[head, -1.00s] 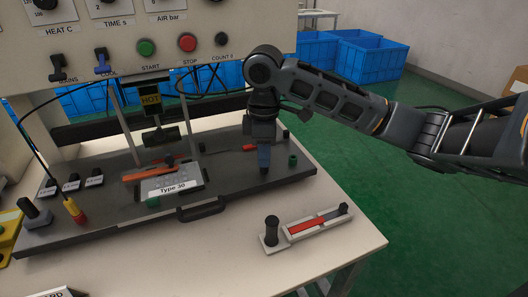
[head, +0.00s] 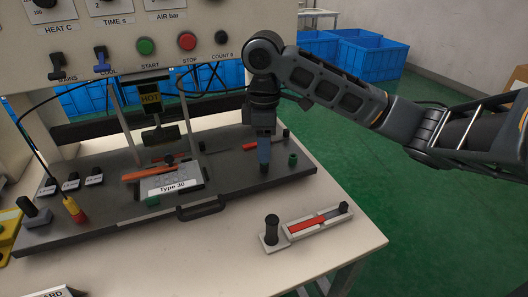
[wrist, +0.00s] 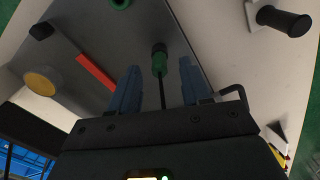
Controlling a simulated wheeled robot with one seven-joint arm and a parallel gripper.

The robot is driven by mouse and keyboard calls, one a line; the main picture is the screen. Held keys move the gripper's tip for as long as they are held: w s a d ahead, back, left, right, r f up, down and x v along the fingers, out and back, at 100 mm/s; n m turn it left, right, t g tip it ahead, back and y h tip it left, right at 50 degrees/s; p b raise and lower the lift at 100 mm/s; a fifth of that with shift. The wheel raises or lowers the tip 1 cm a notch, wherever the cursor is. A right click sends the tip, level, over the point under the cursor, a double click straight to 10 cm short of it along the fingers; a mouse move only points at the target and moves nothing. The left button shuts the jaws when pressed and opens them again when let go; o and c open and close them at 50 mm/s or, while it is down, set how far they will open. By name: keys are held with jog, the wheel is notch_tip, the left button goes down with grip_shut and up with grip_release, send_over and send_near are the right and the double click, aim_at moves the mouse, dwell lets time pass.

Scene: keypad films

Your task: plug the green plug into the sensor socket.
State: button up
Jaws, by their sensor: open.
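My gripper (head: 264,164) points down over the right part of the dark plate, with its blue fingers apart. In the wrist view, the green plug (wrist: 159,58) lies between the open fingers (wrist: 160,88), with clear gaps at its sides, and a dark cable runs from it toward my wrist. A green ring with a dark centre (wrist: 120,3), possibly the sensor socket, is at the top edge of the wrist view. A green cylinder (head: 293,160) stands right of my gripper in the head view. No label identifies the socket.
A white fixture with a red slide (head: 306,224) and black post (head: 271,229) lies on the table in front. The control panel (head: 130,30) overhangs the back.

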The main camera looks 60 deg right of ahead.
notch_tip(320, 180, up, 5)
jog(key=shift+r, duration=0.1)
dwell(0.7)
